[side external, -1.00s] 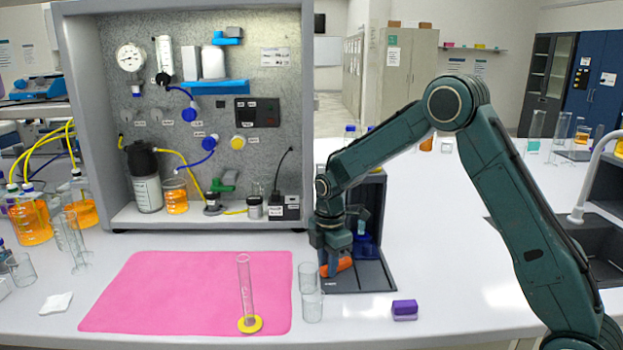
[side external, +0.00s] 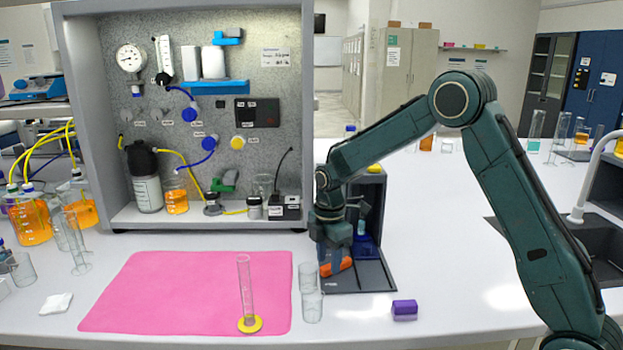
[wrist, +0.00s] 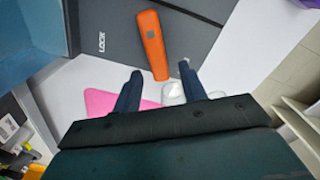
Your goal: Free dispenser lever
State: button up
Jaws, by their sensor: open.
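The dispenser (side external: 378,205) is a dark, open-fronted housing on a dark base plate (side external: 372,284), right of the pink mat. An orange bar (side external: 340,267), which looks like the lever, is low at the front left of the dispenser. In the wrist view the orange bar (wrist: 153,45) crosses the dark plate edge beside the word LOCK. My gripper (wrist: 160,70) is open, its two dark fingers apart, with the near end of the bar in line with the gap between them. In the side view my gripper (side external: 331,262) is just above the bar. I cannot tell whether they touch.
A graduated cylinder (side external: 245,290) with a yellow foot stands on the pink mat (side external: 165,290). A purple block (side external: 404,307) lies to the right. The panel rig (side external: 210,110) stands behind.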

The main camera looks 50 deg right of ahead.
aim_at(328, 266)
notch_tip(328, 266, up, 12)
dwell(0.6)
jog(key=shift+r, duration=0.1)
jog(key=s+a+r+m+t, duration=0.3)
jog(key=s+r+m, duration=0.45)
jog(key=s, duration=0.65)
jog(key=s+a+m+t, duration=0.1)
jog(key=s+m, duration=0.3)
jog(key=s, duration=0.4)
jog(key=s+f+m+t, duration=0.1)
jog(key=s+m, duration=0.2)
jog(key=s, duration=0.4)
jog(key=shift+s+a+f+m+t, duration=0.25)
jog(key=shift+s+a+m+t, duration=0.05)
jog(key=shift+s+a+m, duration=0.05)
